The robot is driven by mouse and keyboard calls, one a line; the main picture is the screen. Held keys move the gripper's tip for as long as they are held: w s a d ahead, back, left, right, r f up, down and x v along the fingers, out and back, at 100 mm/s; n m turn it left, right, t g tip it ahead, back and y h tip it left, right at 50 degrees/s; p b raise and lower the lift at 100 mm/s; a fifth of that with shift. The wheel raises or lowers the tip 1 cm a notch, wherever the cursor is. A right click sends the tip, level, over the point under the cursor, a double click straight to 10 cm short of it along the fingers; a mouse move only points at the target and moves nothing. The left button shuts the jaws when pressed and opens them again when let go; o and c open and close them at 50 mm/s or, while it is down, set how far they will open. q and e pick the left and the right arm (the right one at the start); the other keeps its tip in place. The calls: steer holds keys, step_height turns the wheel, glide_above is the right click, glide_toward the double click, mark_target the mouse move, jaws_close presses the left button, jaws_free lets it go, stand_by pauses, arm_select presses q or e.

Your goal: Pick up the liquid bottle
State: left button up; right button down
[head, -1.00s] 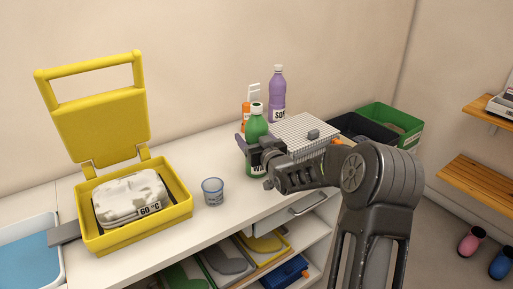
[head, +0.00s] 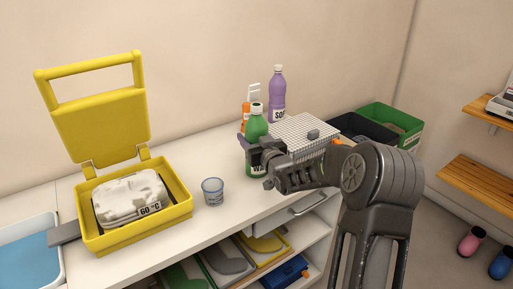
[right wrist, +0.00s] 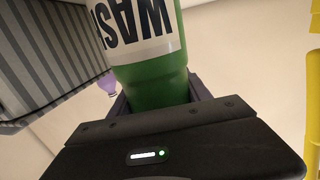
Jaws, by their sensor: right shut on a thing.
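In the right wrist view the green bottle (right wrist: 152,78) shows a white label with the letters "WAS". My right gripper (head: 254,150) is at the bottle's side, below its shoulder. Its jaws (right wrist: 158,98) are shut on the bottle, one on each side of it. I cannot tell whether the bottle's base, partly hidden by the gripper, touches the counter. My left gripper is not in view.
A purple bottle (head: 277,92) and an orange bottle (head: 246,111) stand behind. A white grid-topped box (head: 305,128) is close on the right. A blue cup (head: 212,191) and an open yellow box (head: 184,205) are to the left. The counter between cup and bottle is clear.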

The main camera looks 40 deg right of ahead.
mark_target(253, 107)
steer(key=shift+r, duration=0.1)
steer(key=shift+r, duration=0.15)
steer(key=shift+r, duration=4.85)
